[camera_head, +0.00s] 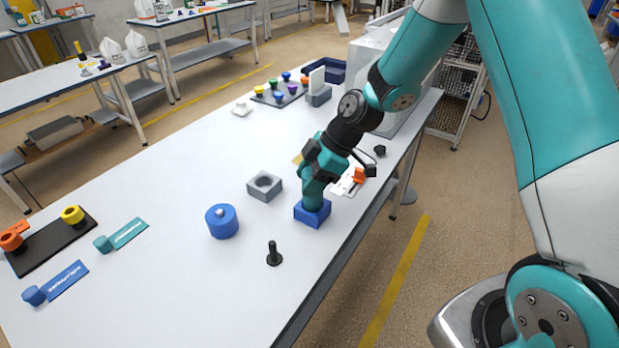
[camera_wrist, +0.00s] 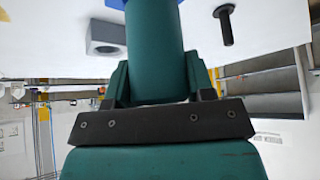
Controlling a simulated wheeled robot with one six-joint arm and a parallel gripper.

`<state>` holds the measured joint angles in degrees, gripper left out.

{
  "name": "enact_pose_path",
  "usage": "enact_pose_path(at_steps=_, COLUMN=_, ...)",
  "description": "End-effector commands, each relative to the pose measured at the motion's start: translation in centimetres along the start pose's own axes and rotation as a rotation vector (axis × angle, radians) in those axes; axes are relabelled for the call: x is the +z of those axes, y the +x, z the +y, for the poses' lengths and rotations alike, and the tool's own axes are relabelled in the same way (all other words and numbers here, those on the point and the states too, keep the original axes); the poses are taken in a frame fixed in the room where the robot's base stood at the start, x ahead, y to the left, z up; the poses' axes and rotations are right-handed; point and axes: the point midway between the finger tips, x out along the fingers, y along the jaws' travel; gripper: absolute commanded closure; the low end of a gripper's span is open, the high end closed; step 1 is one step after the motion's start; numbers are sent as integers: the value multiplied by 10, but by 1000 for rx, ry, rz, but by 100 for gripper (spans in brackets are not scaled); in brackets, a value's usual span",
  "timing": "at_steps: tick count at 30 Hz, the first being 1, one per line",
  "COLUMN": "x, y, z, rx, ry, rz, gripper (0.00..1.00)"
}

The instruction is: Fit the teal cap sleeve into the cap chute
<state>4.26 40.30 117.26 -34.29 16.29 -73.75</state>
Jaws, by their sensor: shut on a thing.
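My gripper (camera_head: 316,172) is shut on the teal cap sleeve (camera_head: 313,193), an upright cylinder. The sleeve's lower end is at the top of a blue square block (camera_head: 312,214), near the table's right edge. I cannot tell how deep the sleeve sits in the block, as its opening is hidden. In the wrist view the sleeve (camera_wrist: 154,35) stands between the two fingers of my gripper (camera_wrist: 158,78), and a bit of the blue block (camera_wrist: 118,4) shows behind it. A grey block with a round hole (camera_head: 264,186) stands to the left. I cannot tell for certain which block is the cap chute.
Orange and black small parts lie behind my gripper. A dark tray (camera_head: 50,242) with orange and yellow parts is at far left.

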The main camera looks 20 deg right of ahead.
Motion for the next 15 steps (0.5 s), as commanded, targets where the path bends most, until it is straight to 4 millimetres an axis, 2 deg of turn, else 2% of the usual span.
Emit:
enact_pose_path(at_steps=11, x=7, y=11, z=0, rx=0, ry=0, rz=0, gripper=94)
enact_pose_path(at_steps=12, x=6, y=10, z=0, rx=0, ry=0, rz=0, gripper=44)
enact_pose_path(at_steps=15, x=6, y=9, z=0, rx=0, ry=0, rz=0, gripper=21)
